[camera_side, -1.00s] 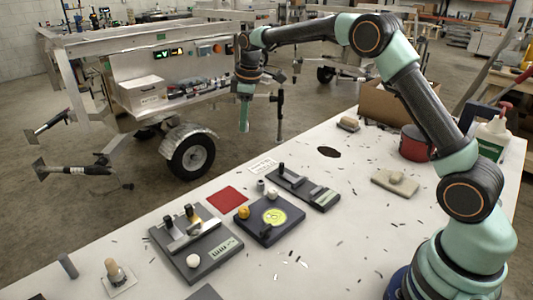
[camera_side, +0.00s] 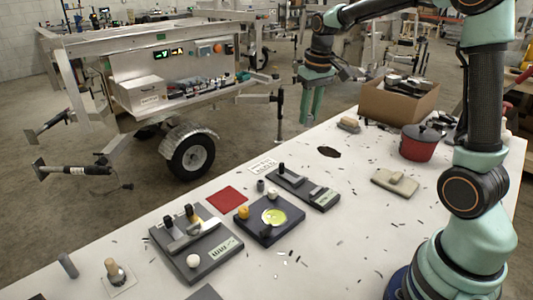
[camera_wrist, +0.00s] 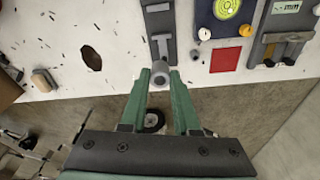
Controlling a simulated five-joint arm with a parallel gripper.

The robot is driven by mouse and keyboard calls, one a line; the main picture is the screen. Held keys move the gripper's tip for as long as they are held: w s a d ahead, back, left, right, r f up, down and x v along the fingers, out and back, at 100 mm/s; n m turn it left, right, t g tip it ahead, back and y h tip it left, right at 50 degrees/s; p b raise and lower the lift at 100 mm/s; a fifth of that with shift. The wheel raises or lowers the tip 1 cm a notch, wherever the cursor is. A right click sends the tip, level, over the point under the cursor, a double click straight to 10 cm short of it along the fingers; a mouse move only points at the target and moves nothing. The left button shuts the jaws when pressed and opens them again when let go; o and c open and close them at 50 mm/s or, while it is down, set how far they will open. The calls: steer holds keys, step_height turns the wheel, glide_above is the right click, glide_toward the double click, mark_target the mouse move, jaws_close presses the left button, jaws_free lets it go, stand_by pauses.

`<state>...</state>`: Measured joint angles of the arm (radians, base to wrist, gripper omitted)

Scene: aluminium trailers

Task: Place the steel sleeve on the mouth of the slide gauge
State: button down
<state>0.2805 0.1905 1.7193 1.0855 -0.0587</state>
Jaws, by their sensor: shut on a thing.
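My gripper (camera_wrist: 161,76) hangs in the air beyond the table's far edge; in the side view it is at upper centre (camera_side: 311,118). Its green fingers are shut on a grey cylinder (camera_wrist: 160,74), seemingly the steel sleeve, at the fingertips in the wrist view. The sleeve is too small to make out in the side view. The slide gauge seems to be the dark plate (camera_side: 212,258) with a silver bar (camera_side: 190,236) and two black knobs, at left front of the table. It also shows top right in the wrist view (camera_wrist: 285,40). Its mouth is not clear.
A dark plate with a yellow-green dial (camera_side: 274,216) and a narrow dark plate (camera_side: 318,194) stand right of the gauge. A small grey cylinder (camera_side: 260,187) stands behind them. A red mat (camera_side: 226,200), a red pot (camera_side: 420,143) and a box (camera_side: 400,104) are nearby.

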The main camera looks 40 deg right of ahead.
steer(key=shift+m, duration=0.4)
steer(key=f, duration=0.6)
steer(key=s+f, duration=0.1)
steer(key=f, duration=1.3)
steer(key=shift+s+d+f, duration=0.15)
steer(key=shift+s+d, duration=0.05)
steer(key=c, duration=0.7)
jaws_free()
steer(key=shift+f, duration=0.1)
steer(key=shift+o, duration=0.2)
